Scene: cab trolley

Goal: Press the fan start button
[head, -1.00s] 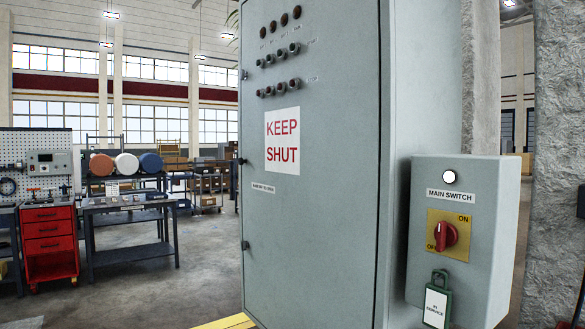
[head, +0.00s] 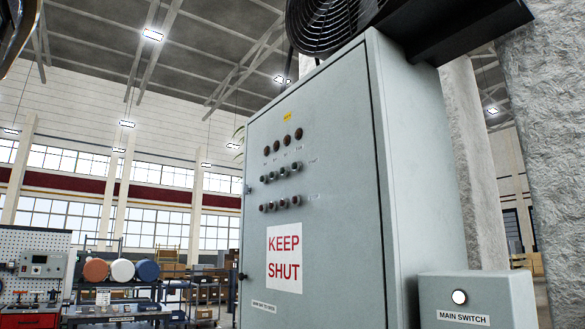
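A tall grey cabinet (head: 340,190) stands in front of me with its door closed. Its door carries a top row of dark red round fittings (head: 287,141), with a small yellow label (head: 287,117) above. Below are a middle row of round buttons or knobs (head: 284,171) and a bottom row of similar ones (head: 284,203). Their labels are too small to read, so I cannot tell which is the fan start button. A dark fan (head: 335,22) behind a round grille sits above the cabinet. Neither of my grippers can be made out.
A grey main switch box (head: 478,290) with a white lamp stands at the lower right; its lower part is cut off. A KEEP SHUT sign (head: 284,258) is on the door. A rough pillar (head: 545,110) stands at the right. Workbenches (head: 115,312) stand back left.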

